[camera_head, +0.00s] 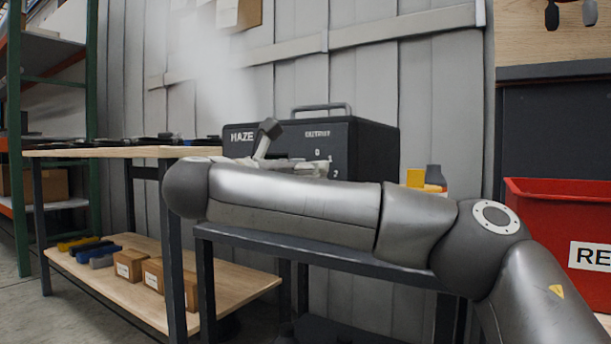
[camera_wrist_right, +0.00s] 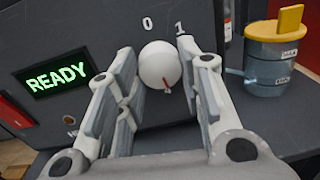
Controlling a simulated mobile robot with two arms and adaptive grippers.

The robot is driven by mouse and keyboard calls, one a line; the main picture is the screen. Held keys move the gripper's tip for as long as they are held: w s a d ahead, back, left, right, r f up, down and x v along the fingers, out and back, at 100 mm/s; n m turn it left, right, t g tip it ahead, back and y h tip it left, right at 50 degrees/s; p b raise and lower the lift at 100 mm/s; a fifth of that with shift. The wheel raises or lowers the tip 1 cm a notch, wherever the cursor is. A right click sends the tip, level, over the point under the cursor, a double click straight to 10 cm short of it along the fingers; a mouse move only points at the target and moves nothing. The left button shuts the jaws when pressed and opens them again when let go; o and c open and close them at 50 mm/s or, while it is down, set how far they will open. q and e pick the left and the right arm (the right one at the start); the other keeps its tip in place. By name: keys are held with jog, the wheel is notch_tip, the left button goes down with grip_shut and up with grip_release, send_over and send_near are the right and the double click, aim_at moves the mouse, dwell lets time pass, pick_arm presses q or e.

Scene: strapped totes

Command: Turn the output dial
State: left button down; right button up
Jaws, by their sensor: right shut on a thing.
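The output dial (camera_wrist_right: 158,64) is a round white knob with a red pointer mark on the dark front of the haze machine (camera_head: 375,150). In the right wrist view the red mark lies at the dial's lower right, with the printed 0 and 1 above it. My right gripper (camera_wrist_right: 162,72) is shut on the dial, one finger on each side. In the head view my right gripper (camera_head: 305,168) is in front of the machine and hides the dial; the OUTPUT label and numbers show above it. My left gripper is not in view.
A green READY screen (camera_wrist_right: 58,77) is left of the dial. A clear container with a yellow cap (camera_wrist_right: 275,55) stands right of the machine. A wooden table (camera_head: 110,152) is at left and a red bin (camera_head: 550,195) at right. Pale haze rises behind the machine.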

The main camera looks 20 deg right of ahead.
jog(key=shift+f+m, duration=0.2)
jog(key=shift+m, duration=0.4)
jog(key=o, duration=1)
jog(key=shift+c, duration=0.2)
jog(key=shift+o, duration=0.4)
jog(key=shift+r, duration=0.1)
jog(key=shift+a+r, duration=0.1)
